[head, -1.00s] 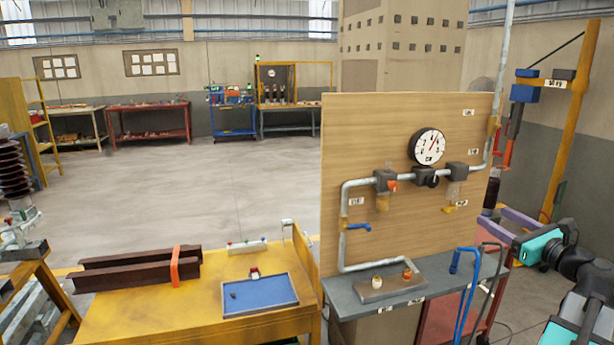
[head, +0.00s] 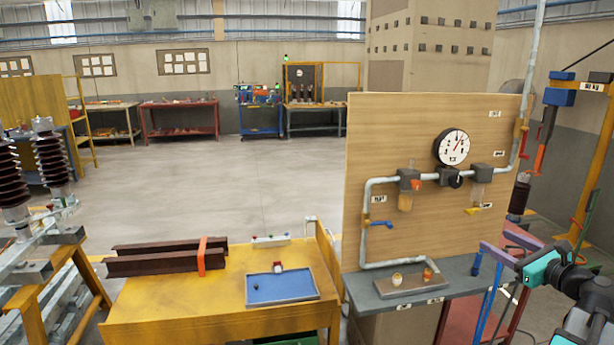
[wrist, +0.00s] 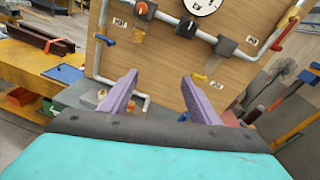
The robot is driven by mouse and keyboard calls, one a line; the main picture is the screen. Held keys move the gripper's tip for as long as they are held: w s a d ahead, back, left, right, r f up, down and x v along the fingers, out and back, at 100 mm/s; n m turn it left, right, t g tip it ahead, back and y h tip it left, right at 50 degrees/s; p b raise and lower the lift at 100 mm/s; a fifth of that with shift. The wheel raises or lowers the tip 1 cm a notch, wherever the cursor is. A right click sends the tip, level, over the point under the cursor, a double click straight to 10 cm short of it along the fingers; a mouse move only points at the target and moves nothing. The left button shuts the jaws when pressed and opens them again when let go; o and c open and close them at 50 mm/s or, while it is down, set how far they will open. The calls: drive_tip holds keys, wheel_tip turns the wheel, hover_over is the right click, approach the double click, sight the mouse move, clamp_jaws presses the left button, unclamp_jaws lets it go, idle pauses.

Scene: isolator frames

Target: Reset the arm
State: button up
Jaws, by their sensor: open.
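My arm reaches in from the lower right of the head view, with dark joints and teal links. My gripper (head: 494,236) has two purple fingers set apart, with nothing between them. It is at the right end of the grey bench, in front of the wooden panel's right edge. In the wrist view my gripper (wrist: 160,75) points at the panel (wrist: 155,60), its fingers spread and empty. No contact with the panel or its pipes can be made out.
The panel carries a gauge (head: 452,147), grey pipes and a blue-handled valve (head: 380,223). The grey bench (head: 455,275) holds a small plate of fittings (head: 408,287). A yellow table (head: 180,305) with a blue tray (head: 282,287) stands left. Open floor (head: 220,180) lies behind.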

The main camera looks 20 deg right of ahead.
drive_tip(key=w+a+f+n+g+y, duration=0.2)
drive_tip(key=w+a+f+n+g, duration=0.25)
drive_tip(key=a+f, duration=0.85)
drive_tip(key=w+a+f+n+g+y, duration=0.4)
drive_tip(key=a+f, duration=0.5)
drive_tip(key=f, duration=0.8)
drive_tip(key=s+a+f+n+g, duration=0.25)
drive_tip(key=a+f+n, duration=0.35)
drive_tip(key=a+f, duration=0.55)
drive_tip(key=s+a+f+n+g+h, duration=0.2)
drive_tip(key=s+a+f+n+g, duration=0.6)
drive_tip(key=s+a+f, duration=0.6)
drive_tip(key=s+a+f+n+g+h, duration=0.1)
drive_tip(key=s+a+f+n+h, duration=0.1)
drive_tip(key=s+f+n, duration=0.3)
drive_tip(key=s+a+f+n+g+h, duration=0.2)
drive_tip(key=s+f+n, duration=0.3)
drive_tip(key=s, duration=0.5)
drive_tip(key=shift+s+f+n+g+b, duration=0.15)
drive_tip(key=shift+f+n+g+b, duration=0.15)
drive_tip(key=shift+f+n+b, duration=0.15)
drive_tip(key=shift+a+r, duration=0.1)
